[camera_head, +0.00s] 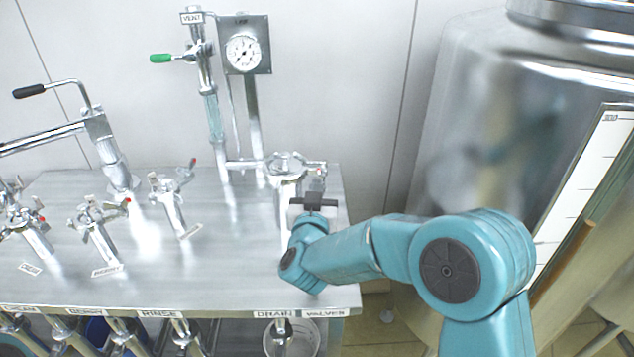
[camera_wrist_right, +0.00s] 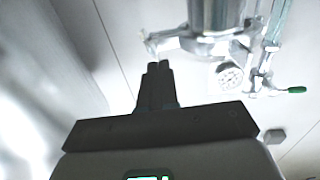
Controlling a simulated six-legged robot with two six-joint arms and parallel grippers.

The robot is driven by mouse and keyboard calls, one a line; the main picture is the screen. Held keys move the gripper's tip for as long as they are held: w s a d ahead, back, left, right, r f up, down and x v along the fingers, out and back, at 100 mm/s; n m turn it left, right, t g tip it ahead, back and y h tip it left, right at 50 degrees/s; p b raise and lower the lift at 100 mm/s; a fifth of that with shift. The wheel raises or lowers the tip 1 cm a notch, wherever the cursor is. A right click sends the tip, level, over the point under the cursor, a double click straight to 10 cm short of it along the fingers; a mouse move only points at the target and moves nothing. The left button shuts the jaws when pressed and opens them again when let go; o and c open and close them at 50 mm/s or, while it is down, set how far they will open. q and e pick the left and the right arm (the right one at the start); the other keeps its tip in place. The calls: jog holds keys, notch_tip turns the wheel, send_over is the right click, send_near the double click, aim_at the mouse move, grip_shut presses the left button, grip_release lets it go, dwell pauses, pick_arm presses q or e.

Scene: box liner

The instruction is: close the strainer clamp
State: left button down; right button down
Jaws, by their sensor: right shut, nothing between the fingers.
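The strainer (camera_head: 287,172) is a metal fitting with a clamp around its top, at the right end of the steel bench in the head view. It shows large at the top of the right wrist view (camera_wrist_right: 213,18), with the clamp (camera_wrist_right: 165,40) sticking out to its left. I cannot tell whether the clamp is open or closed. My right gripper (camera_head: 313,198) is just in front of the strainer in the head view. In the right wrist view its fingertips (camera_wrist_right: 158,68) are together and empty, a little below the clamp. My left gripper is in neither view.
A pressure gauge (camera_head: 243,53) and a green-handled vent valve (camera_head: 161,58) stand behind the strainer. Several valves with metal handles (camera_head: 97,222) stand on the left of the bench (camera_head: 230,280). A large steel tank (camera_head: 465,110) is at the right.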

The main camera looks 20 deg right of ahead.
aim_at(324, 181)
jog(key=shift+w+d+r, duration=0.15)
jog(key=shift+w+d, duration=0.05)
jog(key=shift+w, duration=0.05)
jog(key=shift+w+d+b, duration=0.85)
jog(key=shift+w+d, duration=0.05)
jog(key=shift+d, duration=0.1)
jog(key=shift+a, duration=0.1)
jog(key=shift+s, duration=0.1)
